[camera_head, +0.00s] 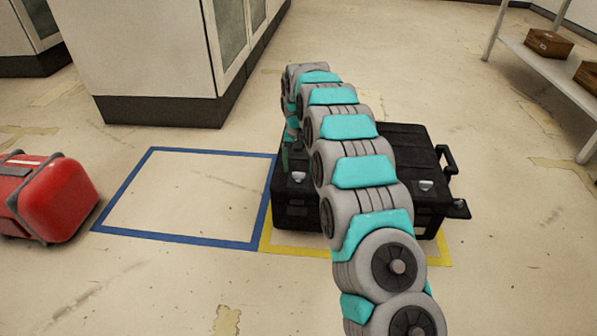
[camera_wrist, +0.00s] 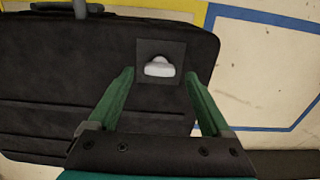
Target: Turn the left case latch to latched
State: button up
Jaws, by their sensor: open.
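The black case (camera_head: 405,140) lies flat on the floor, partly hidden behind my arm. Its left latch (camera_head: 298,177) is a small pale knob near the case's left end. In the wrist view the left latch (camera_wrist: 159,67) is a rounded knob lying crosswise on a dark square plate. My gripper (camera_wrist: 160,76) is open, its two green fingers apart with the knob between and just beyond their tips in the picture. I cannot tell whether they touch it. In the head view my gripper (camera_head: 287,155) is above the case's left end, mostly hidden by my arm.
A second latch (camera_head: 426,185) is at the case's right end, and a black handle (camera_head: 446,158) is beside it. Yellow tape (camera_head: 440,250) frames the case. An empty blue-taped square (camera_head: 185,152) and a red case (camera_head: 55,200) are left. A cabinet (camera_head: 145,60) stands behind.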

notch_tip(320, 180, down, 2)
grip_shut()
dwell(0.8)
